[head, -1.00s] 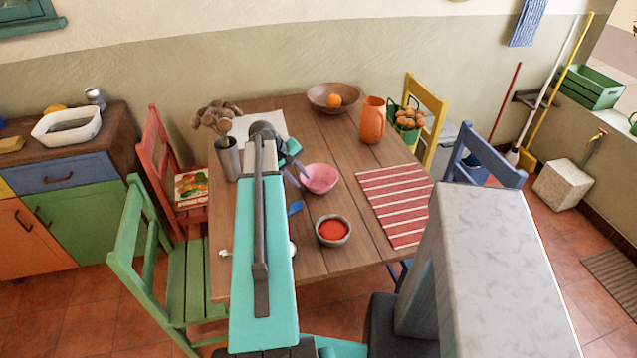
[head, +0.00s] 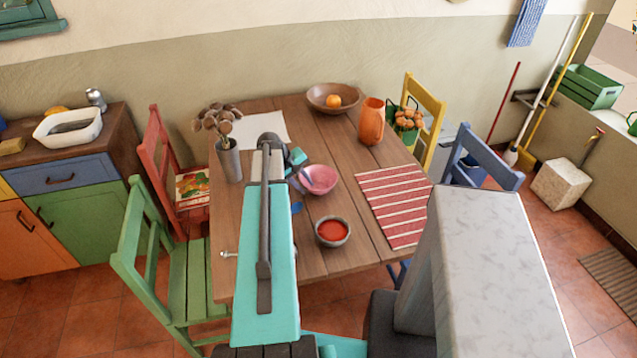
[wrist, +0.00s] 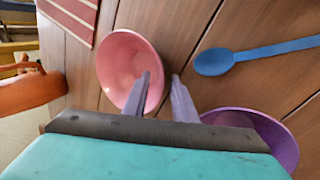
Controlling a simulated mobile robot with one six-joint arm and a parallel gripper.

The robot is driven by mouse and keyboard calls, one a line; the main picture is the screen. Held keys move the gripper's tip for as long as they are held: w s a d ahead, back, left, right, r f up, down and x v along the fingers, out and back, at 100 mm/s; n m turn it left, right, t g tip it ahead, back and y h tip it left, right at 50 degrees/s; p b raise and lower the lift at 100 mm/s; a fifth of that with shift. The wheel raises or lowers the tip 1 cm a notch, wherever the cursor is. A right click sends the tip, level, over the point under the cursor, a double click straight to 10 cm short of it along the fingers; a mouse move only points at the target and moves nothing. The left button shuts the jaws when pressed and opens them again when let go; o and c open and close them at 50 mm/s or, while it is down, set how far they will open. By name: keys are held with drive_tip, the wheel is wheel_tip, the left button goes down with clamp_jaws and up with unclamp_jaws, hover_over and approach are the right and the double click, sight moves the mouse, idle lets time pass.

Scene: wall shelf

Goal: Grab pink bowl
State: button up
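The pink bowl (head: 322,179) stands on the wooden table, to the right of my gripper (head: 298,183) in the head view. In the wrist view the pink bowl (wrist: 118,62) is at upper left, empty inside. My gripper (wrist: 162,76) is open there, with two purple-grey fingers pointing at the bowl. The left finger overlaps the bowl's inside and the right finger is just outside its edge, so the rim shows between them. I cannot tell whether either finger touches the bowl. My arm hides part of the table in the head view.
A blue spoon (wrist: 214,62) and a purple bowl (wrist: 276,134) lie close by. A grey bowl with red contents (head: 332,231) stands nearer. A striped mat (head: 392,205), orange jug (head: 371,122), brown fruit bowl (head: 320,97) and vase (head: 229,160) are around on the table.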

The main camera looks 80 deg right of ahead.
drive_tip(key=shift+s+d+f, duration=0.2)
drive_tip(key=shift+f, duration=0.3)
clamp_jaws()
